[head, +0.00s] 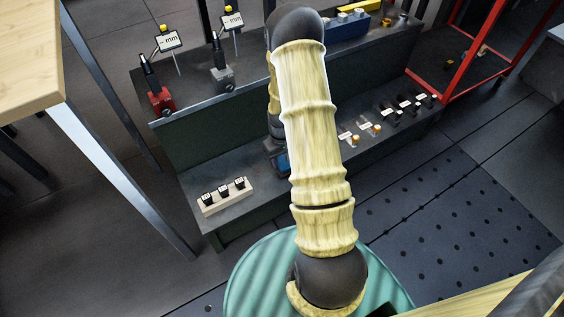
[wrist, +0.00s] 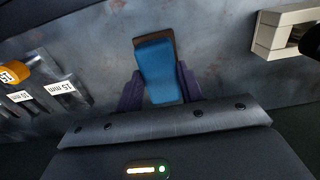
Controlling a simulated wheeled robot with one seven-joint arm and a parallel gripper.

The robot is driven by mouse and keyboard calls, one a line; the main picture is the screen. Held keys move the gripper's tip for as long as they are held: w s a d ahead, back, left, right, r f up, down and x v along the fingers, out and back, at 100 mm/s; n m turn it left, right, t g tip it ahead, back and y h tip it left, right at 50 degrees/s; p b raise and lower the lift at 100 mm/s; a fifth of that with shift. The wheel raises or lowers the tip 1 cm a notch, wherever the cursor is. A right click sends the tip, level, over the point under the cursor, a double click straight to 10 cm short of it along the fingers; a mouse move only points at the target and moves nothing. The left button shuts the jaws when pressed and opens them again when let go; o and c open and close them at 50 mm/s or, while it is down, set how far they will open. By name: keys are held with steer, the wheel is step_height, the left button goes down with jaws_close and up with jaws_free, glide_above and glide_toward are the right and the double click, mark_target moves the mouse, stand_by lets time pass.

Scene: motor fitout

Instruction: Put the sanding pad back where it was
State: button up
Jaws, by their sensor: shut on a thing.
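The sanding pad, a blue block with a brown edge at its far end (wrist: 155,68), is between the two dark purple fingers of my gripper (wrist: 158,92) in the wrist view. My gripper is shut on it. The grey lower shelf surface lies behind the pad; I cannot tell whether the pad touches it. In the head view, a bit of blue (head: 282,162) shows beside my arm over the lower shelf (head: 262,205). My arm hides most of my gripper there.
A cream block with dark pieces (head: 223,195) stands left on the lower shelf. Labelled items with orange parts (head: 370,130) and several dark pieces (head: 410,104) lie right. The upper shelf holds a red-based tool (head: 160,100), a grey-based one (head: 222,78) and a blue box (head: 345,28).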

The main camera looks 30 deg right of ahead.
mark_target(281, 160)
steer(key=shift+f, duration=0.6)
steer(key=shift+r, duration=0.1)
steer(key=o, duration=0.9)
steer(key=shift+o, duration=0.2)
step_height(281, 160, up, 12)
steer(key=p, duration=0.7)
